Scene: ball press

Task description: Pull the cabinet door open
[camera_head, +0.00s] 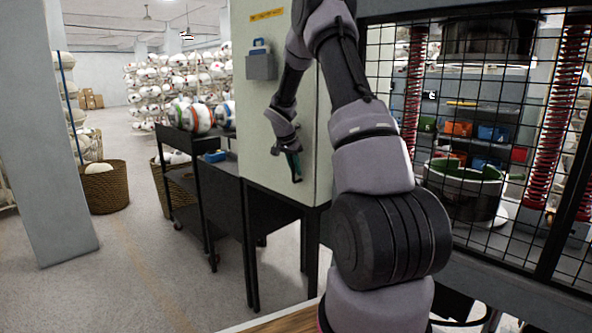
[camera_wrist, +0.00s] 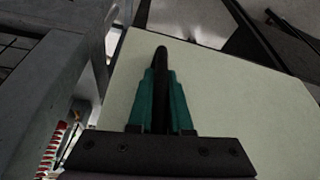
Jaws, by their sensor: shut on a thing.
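The cabinet (camera_head: 250,110) is a pale grey-green box on a dark stand, left of the mesh cage in the head view. Its pale door panel (camera_wrist: 240,100) fills much of the wrist view. A dark upright handle (camera_wrist: 161,58) stands out from this panel. My gripper (camera_wrist: 160,85) has its teal fingers closed on both sides of the handle. In the head view my gripper (camera_head: 295,165) is at the cabinet's front face, and my arm hides part of the cabinet. I see no clear gap at the door's edge.
A mesh cage (camera_head: 470,130) with red springs stands close on the right. A dark cart (camera_head: 185,160) with balls is left of the cabinet. A wicker basket (camera_head: 104,190) and a grey pillar (camera_head: 65,140) stand farther left. The floor (camera_head: 150,270) before the cart is clear.

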